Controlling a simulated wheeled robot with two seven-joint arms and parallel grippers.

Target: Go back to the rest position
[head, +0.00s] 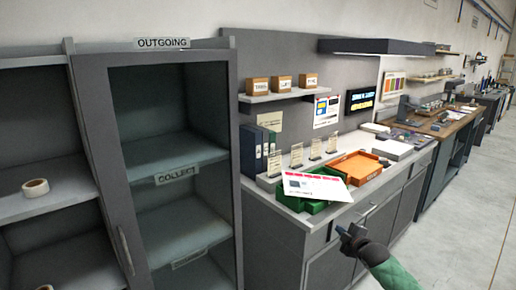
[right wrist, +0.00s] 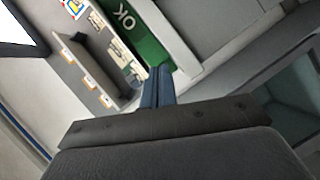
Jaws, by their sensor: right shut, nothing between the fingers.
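My right gripper (head: 346,235) is in front of the counter's drawers, below the counter edge. In the right wrist view its fingers (right wrist: 157,88) are together with nothing between them. My right arm comes in from the bottom right with a green sleeve. My left gripper does not show in either view.
The grey counter (head: 296,212) holds a green tray (head: 316,207) with a white card (head: 314,187) over it, an orange tray (head: 357,167) and a white box (head: 392,147). A grey cabinet marked OUTGOING (head: 92,120) stands at left. The floor (head: 480,180) at right is clear.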

